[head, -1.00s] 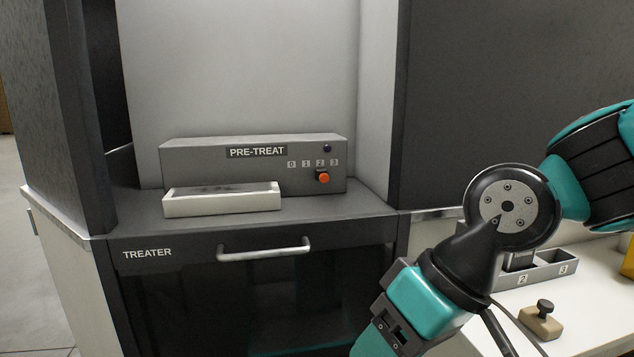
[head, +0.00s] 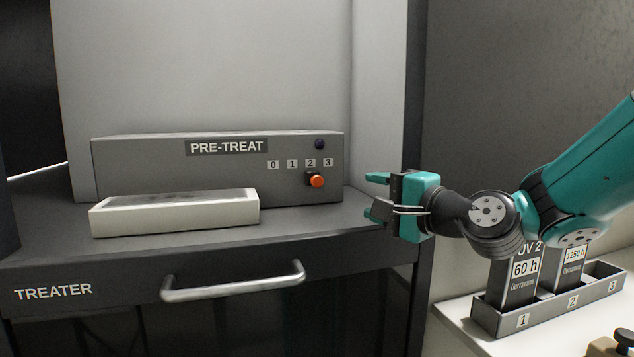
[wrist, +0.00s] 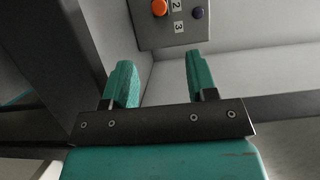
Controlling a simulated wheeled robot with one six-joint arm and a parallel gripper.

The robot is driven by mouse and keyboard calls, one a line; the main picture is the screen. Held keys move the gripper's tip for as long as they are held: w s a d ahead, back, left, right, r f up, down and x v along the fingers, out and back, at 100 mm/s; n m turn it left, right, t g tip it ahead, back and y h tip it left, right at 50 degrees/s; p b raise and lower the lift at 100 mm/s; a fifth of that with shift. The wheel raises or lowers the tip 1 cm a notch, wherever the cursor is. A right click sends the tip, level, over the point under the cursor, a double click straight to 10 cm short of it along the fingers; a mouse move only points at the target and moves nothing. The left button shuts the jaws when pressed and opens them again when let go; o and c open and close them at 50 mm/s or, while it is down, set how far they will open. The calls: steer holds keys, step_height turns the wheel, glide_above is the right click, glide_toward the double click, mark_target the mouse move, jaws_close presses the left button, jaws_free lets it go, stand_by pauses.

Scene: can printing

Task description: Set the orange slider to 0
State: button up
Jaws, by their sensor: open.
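The orange slider (head: 316,181) is a round orange knob on the front of the grey PRE-TREAT box (head: 120,170). It sits below the marks 0 1 2 3 (head: 300,164), under about the 2 or between 2 and 3. It also shows at the top of the wrist view (wrist: 159,7). My gripper (head: 374,196) is open and empty, to the right of the box, with its fingers pointing left towards the knob and apart from it. In the wrist view both fingers (wrist: 160,82) are spread, with the box beyond them.
A white tray (head: 175,222) stands in front of the box's left part. The treater drawer handle (head: 235,282) juts out below. A dark dot (head: 320,144) is above the marks. To the right, a slotted holder (head: 547,312) carries dark units. The cabinet side wall (head: 380,110) rises behind my gripper.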

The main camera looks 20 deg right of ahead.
mark_target(319, 182)
steer(key=p+x, duration=0.3)
steer(key=x, duration=1.2)
steer(key=shift+w+a+p, duration=0.1)
steer(key=shift+a+p, duration=0.2)
steer(key=shift+p, duration=0.1)
